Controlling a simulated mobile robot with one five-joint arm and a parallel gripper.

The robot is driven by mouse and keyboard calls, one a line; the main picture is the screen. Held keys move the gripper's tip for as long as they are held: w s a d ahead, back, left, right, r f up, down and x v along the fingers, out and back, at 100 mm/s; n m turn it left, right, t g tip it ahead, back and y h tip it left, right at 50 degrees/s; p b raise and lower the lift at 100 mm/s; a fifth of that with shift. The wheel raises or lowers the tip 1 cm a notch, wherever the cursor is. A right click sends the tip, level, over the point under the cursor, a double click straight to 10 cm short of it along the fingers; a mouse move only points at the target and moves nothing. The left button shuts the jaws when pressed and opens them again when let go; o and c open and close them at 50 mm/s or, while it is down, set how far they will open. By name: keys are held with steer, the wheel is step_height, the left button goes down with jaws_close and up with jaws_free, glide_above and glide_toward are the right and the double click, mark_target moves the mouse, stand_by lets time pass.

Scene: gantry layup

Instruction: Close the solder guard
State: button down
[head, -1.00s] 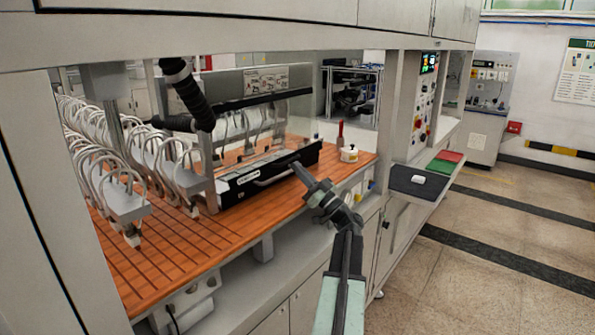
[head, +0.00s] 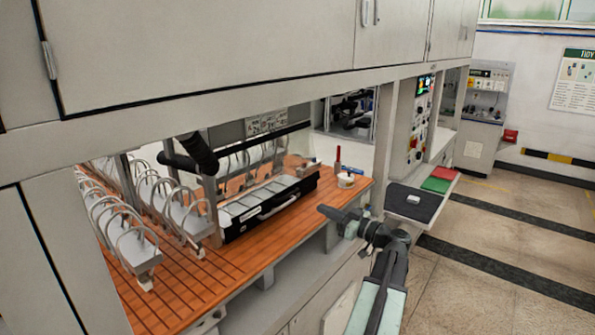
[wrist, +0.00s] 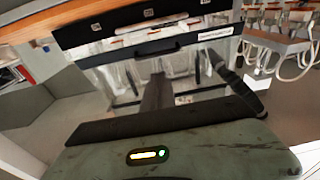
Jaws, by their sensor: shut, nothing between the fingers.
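The solder unit (head: 268,208) is a black-fronted box with a silver handle on the slatted orange bench. Its guard appears as a clear panel with a black bar (head: 262,141) along its top edge. The panel stands raised behind the unit, so the top of the unit is exposed. My gripper (head: 324,211) is shut and empty, in front of the bench edge to the right of the unit and apart from it. In the wrist view, the black unit front (wrist: 130,20) shows at the top, beyond my narrow shut fingers (wrist: 157,82).
A black hose (head: 198,153) and rows of white looped-cable heads (head: 130,245) stand left of the unit. A red bottle (head: 338,158) and a white tub (head: 345,181) are on the bench at right. A shelf with a black mat (head: 412,203) juts out. The floor at right is clear.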

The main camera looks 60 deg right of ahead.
steer(key=w+g+p, duration=0.1)
steer(key=w, duration=1)
steer(key=shift+w+d+r+g, duration=0.2)
steer(key=shift+w+d+g, duration=0.05)
steer(key=shift+d+g, duration=0.05)
steer(key=w+f, duration=0.1)
steer(key=w+b, duration=0.1)
steer(key=w, duration=0.1)
steer(key=w+f+b, duration=0.1)
steer(key=w, duration=0.1)
steer(key=shift+w+d+f, duration=0.15)
steer(key=shift+d+f, duration=0.1)
steer(key=shift+f, duration=0.05)
steer(key=shift+r, duration=0.2)
